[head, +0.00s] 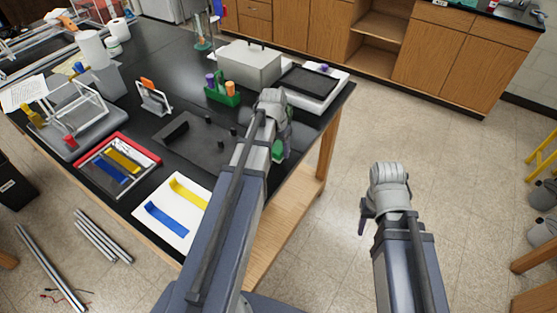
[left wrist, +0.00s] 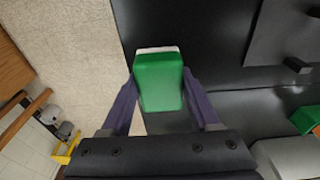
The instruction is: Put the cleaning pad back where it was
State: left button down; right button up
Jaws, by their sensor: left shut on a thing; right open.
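The cleaning pad is a green block with a white layer at one end; it shows in the left wrist view (left wrist: 158,82). My left gripper (left wrist: 160,90) is shut on it, with one purple finger on each side. In the head view the pad (head: 277,149) shows as a bit of green below my left gripper (head: 279,142), by the right edge of the black table. My left arm hides part of both. I cannot tell whether the pad touches the tabletop. My right gripper (head: 373,222) is open and empty over the floor, right of the table.
A dark mat (head: 200,143) with small posts lies left of my left gripper. Behind it stand a green holder (head: 218,95) with bottles, a grey box (head: 250,64) and a white tray (head: 333,84). A white board (head: 178,222) with blue and yellow strips lies at the front.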

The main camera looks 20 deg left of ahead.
aim_at(277, 150)
pick_arm(q)
jog(key=shift+f+b, duration=1.8)
jog(key=shift+b, duration=0.05)
jog(key=shift+f, duration=0.2)
jog(key=shift+c, duration=0.6)
grip_release()
jog(key=shift+r, duration=0.1)
jog(key=r+p, duration=0.4)
jog(key=s+r+p, duration=0.1)
jog(key=r+p, duration=0.7)
jog(key=shift+s+a+r, duration=0.1)
jog(key=shift+s+r, duration=0.05)
jog(key=shift+s, duration=0.1)
